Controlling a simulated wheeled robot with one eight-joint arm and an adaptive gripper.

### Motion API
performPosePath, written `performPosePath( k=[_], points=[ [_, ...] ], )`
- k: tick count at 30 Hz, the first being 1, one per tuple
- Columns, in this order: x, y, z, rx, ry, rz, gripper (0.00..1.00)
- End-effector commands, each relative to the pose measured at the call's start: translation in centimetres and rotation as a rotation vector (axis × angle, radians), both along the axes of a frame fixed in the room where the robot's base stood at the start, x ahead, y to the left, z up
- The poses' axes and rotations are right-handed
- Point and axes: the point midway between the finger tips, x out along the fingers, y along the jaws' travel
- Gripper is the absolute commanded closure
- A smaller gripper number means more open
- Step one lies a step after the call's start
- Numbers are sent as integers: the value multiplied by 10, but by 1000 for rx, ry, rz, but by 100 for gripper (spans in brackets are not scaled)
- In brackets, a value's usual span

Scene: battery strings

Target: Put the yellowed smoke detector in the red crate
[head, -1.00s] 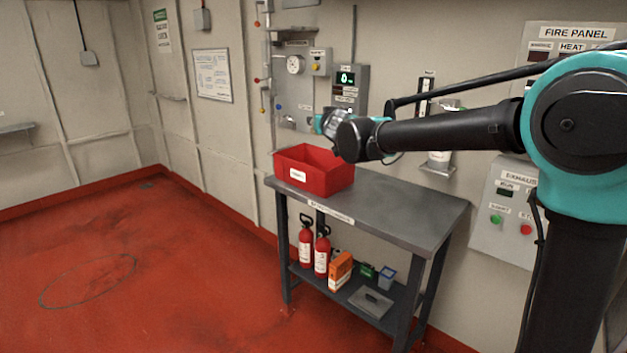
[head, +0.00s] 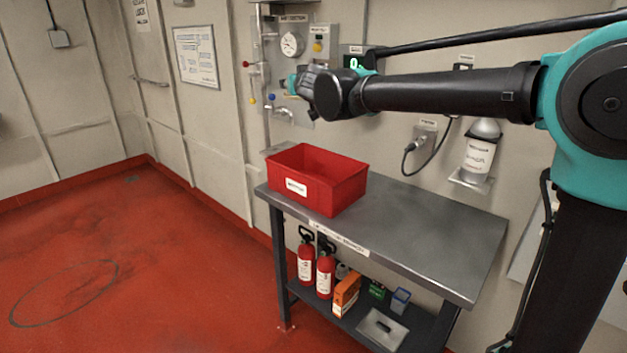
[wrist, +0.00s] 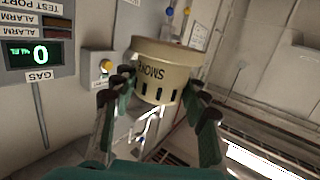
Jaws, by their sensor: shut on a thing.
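The yellowed smoke detector (wrist: 163,75) is a tan, round, slotted body marked SMOKE, seen upside down in the wrist view. My gripper (wrist: 160,97) is shut on it, with one finger on each side. In the head view my arm reaches left, and its wrist (head: 335,92) is above and behind the red crate; the fingers and detector are mostly hidden behind the wrist there. The red crate (head: 337,197) stands on the left end of the grey bench, open at the top, with a white label on its front. The part of its inside that shows looks empty.
The grey bench (head: 430,230) is clear right of the crate. Its lower shelf holds red extinguishers (head: 325,277), an orange box (head: 346,295) and small containers. Wall fittings, a gauge (head: 291,44) and a tap (head: 284,112) are close behind my wrist. A dispenser (head: 480,153) hangs at right.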

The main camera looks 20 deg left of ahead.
Motion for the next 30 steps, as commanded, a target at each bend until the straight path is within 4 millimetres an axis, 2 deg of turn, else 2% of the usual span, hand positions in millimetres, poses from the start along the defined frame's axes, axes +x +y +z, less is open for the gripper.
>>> performPosePath(
  k=[5, 21, 24, 30],
  points=[
    [0, 0, -18, 0, 0, 0, 87],
    [0, 0, -143, 0, 0, 0, 87],
    [0, 0, -155, 0, 0, 0, 87],
    [0, 0, -167, 0, 0, 0, 87]
  ],
)
